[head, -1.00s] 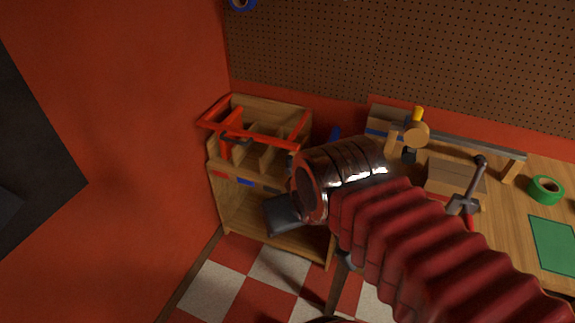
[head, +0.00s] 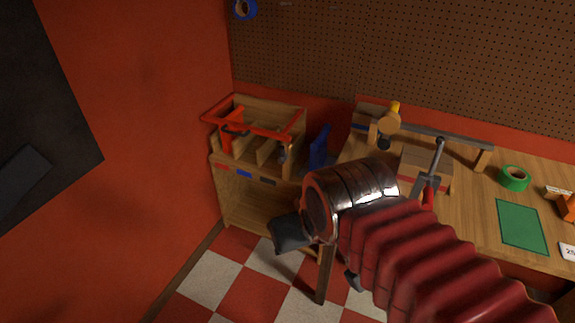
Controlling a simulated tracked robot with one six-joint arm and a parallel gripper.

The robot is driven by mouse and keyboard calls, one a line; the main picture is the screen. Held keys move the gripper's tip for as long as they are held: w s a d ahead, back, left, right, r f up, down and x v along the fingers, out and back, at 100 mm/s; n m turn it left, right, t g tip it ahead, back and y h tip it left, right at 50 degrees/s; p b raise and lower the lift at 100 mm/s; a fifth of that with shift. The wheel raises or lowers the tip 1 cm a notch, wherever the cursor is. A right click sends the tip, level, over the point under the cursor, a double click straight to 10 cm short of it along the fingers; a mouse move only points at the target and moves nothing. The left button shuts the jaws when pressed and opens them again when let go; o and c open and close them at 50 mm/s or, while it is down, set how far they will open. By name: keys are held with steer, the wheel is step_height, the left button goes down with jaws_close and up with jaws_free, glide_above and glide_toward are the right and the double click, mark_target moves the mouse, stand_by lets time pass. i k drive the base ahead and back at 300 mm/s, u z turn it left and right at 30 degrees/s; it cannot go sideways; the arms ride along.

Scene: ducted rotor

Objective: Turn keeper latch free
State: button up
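I cannot make out the keeper latch or a ducted rotor in the head view. My arm, with a red ribbed sleeve and a shiny metal collar, reaches in from the lower right and fills the middle. Its end points toward the lower shelf of a wooden tool cart (head: 222,195). A dark grey block (head: 290,233) beside the collar looks like part of my gripper. The collar and sleeve hide the rest, so its fingers and anything between them cannot be made out. A small dark piece also shows below the sleeve.
A wooden workbench (head: 470,205) holds a green tape roll (head: 514,178), a green mat (head: 522,227) and a red-handled tool (head: 430,187). Red walls and a pegboard (head: 430,60) close off the back.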

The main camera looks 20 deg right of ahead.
mark_target(282, 153)
steer(key=k, duration=0.75)
steer(key=u, duration=0.5)
steer(key=i, duration=0.75)
steer(key=u, duration=0.55)
steer(key=i, duration=1.35)
steer(key=z, duration=0.6)
steer(key=i, duration=0.3)
steer(key=z, duration=0.3)
